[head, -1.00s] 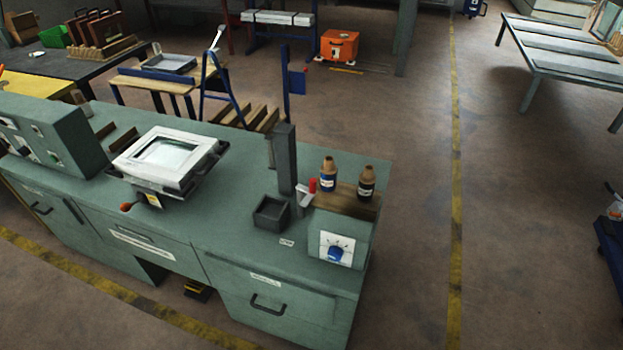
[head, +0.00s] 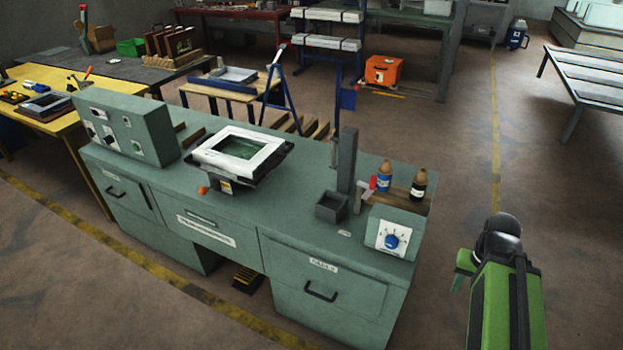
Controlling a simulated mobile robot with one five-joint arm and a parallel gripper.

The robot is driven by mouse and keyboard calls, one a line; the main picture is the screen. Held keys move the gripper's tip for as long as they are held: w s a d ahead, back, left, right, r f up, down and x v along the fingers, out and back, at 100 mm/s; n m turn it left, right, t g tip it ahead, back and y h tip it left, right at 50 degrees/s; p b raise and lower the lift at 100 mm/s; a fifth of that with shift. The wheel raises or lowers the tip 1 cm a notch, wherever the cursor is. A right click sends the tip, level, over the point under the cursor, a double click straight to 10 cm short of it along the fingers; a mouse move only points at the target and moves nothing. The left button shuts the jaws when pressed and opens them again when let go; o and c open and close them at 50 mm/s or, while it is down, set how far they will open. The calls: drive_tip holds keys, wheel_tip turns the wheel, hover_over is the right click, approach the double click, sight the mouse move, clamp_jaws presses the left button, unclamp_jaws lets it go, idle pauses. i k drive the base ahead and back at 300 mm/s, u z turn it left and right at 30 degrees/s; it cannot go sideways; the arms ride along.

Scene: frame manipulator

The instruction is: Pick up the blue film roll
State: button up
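I cannot make out a film roll for certain in the head view. A small bottle-shaped thing with a blue body and brown top (head: 383,177) stands upright on a brown block at the right end of the green bench. A similar dark one (head: 419,185) stands to its right. A green and black part of my own arm shows at the lower right, apart from the bench. No gripper fingers can be made out.
The green bench (head: 300,205) carries a framed screen (head: 240,149), a dark open box (head: 331,207), a grey post (head: 346,160) and a control box with a blue knob (head: 392,241). A yellow table (head: 60,125) stands at left.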

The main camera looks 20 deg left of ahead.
sight(385, 173)
drive_tip(key=u, duration=1.75)
drive_tip(key=i, duration=0.7)
drive_tip(key=z, duration=0.05)
